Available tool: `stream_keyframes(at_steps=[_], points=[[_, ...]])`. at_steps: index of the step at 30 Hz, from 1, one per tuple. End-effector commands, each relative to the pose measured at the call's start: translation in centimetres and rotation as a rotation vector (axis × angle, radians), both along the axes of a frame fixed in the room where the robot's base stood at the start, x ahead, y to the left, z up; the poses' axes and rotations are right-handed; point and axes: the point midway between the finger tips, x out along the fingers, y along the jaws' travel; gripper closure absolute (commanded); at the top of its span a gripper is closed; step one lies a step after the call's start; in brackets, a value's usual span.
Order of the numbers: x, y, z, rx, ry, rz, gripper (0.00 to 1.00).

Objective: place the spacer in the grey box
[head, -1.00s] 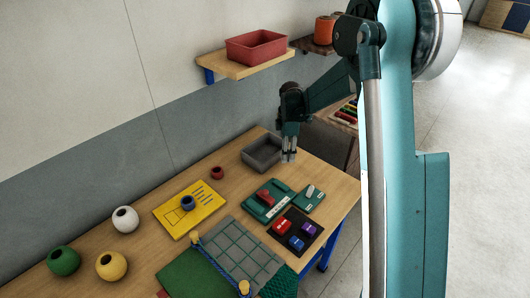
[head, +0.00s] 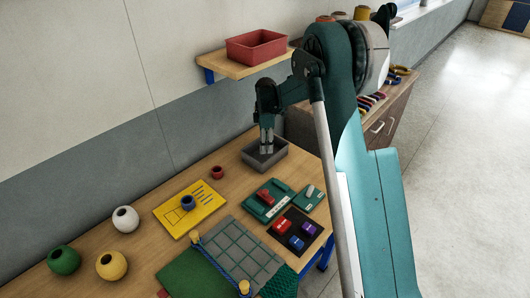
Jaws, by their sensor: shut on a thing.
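The grey box (head: 282,158) stands open on the wooden table near the wall, at its far end. My gripper (head: 267,147) points down over the box, with its fingertips at or just inside the opening. It is shut on a small pale thing, taken to be the spacer, which is too small and too much covered by the fingers to make out. The fingers hide part of the inside of the box, and I cannot tell whether the held thing touches its floor.
A green tray (head: 268,200) and a dark mat (head: 311,226) with coloured blocks lie in front of the box. A shelf (head: 216,64) with a red bin (head: 257,47) hangs above.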

Motion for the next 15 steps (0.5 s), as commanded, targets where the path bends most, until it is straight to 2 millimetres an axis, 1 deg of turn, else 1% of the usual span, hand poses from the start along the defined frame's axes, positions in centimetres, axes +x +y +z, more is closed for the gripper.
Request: stream_keyframes(at_steps=[3,15], points=[[-0.01,0.03,-0.55,0.0,0.0,0.0,0.8],[-0.02,0.02,-0.9,0.0,0.0,0.001,0.8]])
